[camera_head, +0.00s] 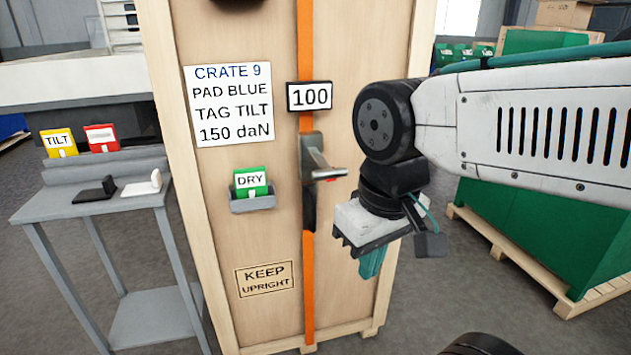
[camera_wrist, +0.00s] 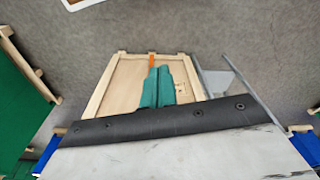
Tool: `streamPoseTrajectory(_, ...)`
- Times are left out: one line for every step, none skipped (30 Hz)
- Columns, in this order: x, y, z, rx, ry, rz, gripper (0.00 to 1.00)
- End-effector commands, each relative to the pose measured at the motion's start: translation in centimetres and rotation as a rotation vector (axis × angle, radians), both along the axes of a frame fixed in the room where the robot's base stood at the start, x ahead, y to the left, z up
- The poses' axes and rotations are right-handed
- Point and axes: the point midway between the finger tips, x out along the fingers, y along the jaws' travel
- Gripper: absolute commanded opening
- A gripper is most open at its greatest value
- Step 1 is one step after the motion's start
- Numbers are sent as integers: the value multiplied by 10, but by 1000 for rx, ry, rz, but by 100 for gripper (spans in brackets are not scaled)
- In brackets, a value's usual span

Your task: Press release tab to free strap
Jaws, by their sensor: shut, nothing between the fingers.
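An orange strap (camera_head: 308,262) runs down the front of a tall wooden crate (camera_head: 240,60) in the head view. A grey metal tensioner (camera_head: 313,158) sits on the strap at mid-height, with a lever sticking out to the right and a small reddish part under it. I cannot tell clearly which part is the release tab. My gripper (camera_head: 371,264), with teal fingers, is shut and empty. It is to the right of and below the tensioner, apart from it. In the wrist view the teal fingers (camera_wrist: 157,86) cover part of the crate and strap (camera_wrist: 152,62); the tensioner is not visible there.
A sign reading 100 (camera_head: 309,96) is above the tensioner. A green DRY tag (camera_head: 250,181) sits in a holder to its left. A grey stand (camera_head: 95,212) with tags and pads is at left. A green crate on a pallet (camera_head: 545,285) is at right.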

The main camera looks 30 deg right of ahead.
Motion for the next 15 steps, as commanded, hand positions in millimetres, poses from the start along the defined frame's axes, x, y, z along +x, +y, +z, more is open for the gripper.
streamPoseTrajectory(0, 0, 0, 0, 0, 0, 0)
streamPoseTrajectory(0, 0, 0, 0, 0, 0, 0)
streamPoseTrajectory(0, 0, 0, 0, 1, 1, 0)
streamPoseTrajectory(0, -1, 0, -4, 3, 5, 0)
streamPoseTrajectory(0, -1, -1, -10, 9, 14, 0)
streamPoseTrajectory(1, -4, -3, -26, 21, 36, 0)
streamPoseTrajectory(2, -7, -4, -45, 36, 63, 0)
streamPoseTrajectory(3, -10, -7, -71, 55, 97, 0)
streamPoseTrajectory(5, -16, -10, -113, 91, 160, 0)
streamPoseTrajectory(7, -22, -13, -152, 124, 219, 0)
streamPoseTrajectory(9, -29, -16, -194, 164, 288, 0)
streamPoseTrajectory(13, -40, -21, -257, 228, 393, 0)
streamPoseTrajectory(17, -49, -23, -307, 282, 482, 0)
streamPoseTrajectory(21, -58, -26, -356, 341, 575, 0)
streamPoseTrajectory(28, -69, -29, -418, 427, 706, 0)
